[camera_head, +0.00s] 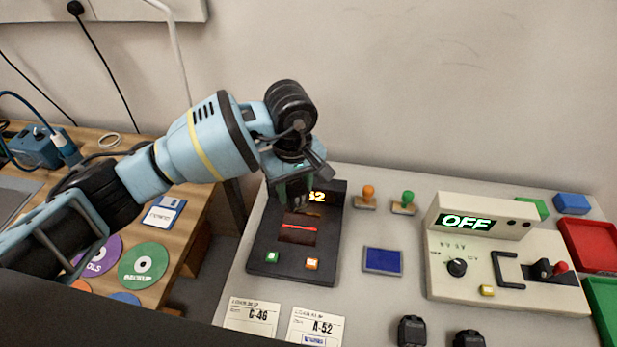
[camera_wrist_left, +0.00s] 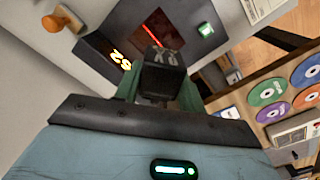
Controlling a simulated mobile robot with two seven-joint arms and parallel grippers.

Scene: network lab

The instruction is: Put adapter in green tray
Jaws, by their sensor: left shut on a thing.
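My left gripper (camera_head: 293,190) is shut on a black adapter (camera_wrist_left: 162,70), which shows pale markings on its face in the left wrist view. The gripper holds it above the black scanner (camera_head: 263,238), near its dark red window with a bright red line. In the head view the adapter is mostly hidden by the gripper. Two more black adapters, one (camera_head: 411,330) and another (camera_head: 468,339), stand at the table's front edge. The green tray (camera_head: 604,300) is at the far right, partly cut off by the frame. My right gripper is not in view.
A red tray (camera_head: 590,243) lies behind the green one. A cream device (camera_head: 508,270) reading OFF stands between the scanner and the trays. Orange (camera_head: 367,196) and green (camera_head: 404,202) stamps, a blue pad (camera_head: 382,261) and label cards (camera_head: 316,327) lie on the grey table.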

